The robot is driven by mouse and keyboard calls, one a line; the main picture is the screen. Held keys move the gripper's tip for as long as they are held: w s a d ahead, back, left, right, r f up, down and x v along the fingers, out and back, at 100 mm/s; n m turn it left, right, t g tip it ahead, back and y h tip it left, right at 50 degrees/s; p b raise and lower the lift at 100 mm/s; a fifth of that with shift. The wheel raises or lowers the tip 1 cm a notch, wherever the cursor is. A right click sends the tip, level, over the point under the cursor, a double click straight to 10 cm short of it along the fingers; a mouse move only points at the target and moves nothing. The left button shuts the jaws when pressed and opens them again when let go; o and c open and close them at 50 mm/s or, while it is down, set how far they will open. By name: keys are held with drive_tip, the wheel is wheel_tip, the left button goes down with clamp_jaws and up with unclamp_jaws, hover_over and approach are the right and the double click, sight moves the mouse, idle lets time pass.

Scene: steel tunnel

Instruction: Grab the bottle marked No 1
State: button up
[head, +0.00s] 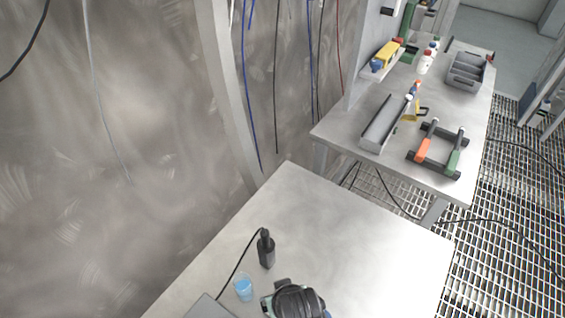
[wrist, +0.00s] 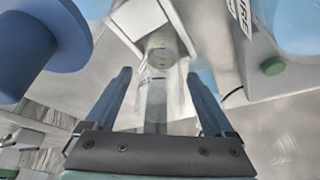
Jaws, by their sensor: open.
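My gripper (wrist: 160,78) is open in the wrist view, with one blue finger on each side. A pale grey, round-ended form (wrist: 160,55) shows between and beyond the fingers; I cannot tell whether it is a bottle. No finger visibly touches it. In the head view, small white bottles, one with a red cap (head: 422,66) and one with a blue cap (head: 433,47), stand on the far table. No "No 1" mark is readable in either view, so I cannot tell which bottle carries it.
The near table (head: 330,220) has a black upright object (head: 266,251), a clear cup with blue contents (head: 243,288) and a dark rounded object at its front. The far table (head: 340,128) holds a grey trough (head: 383,128), a clamp-like frame (head: 421,150) and a grey bin (head: 455,78).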

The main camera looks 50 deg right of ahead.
drive_tip(key=shift+w+d+f, duration=0.15)
drive_tip(key=shift+w+f, duration=0.05)
drive_tip(key=shift+f, duration=0.5)
clamp_jaws()
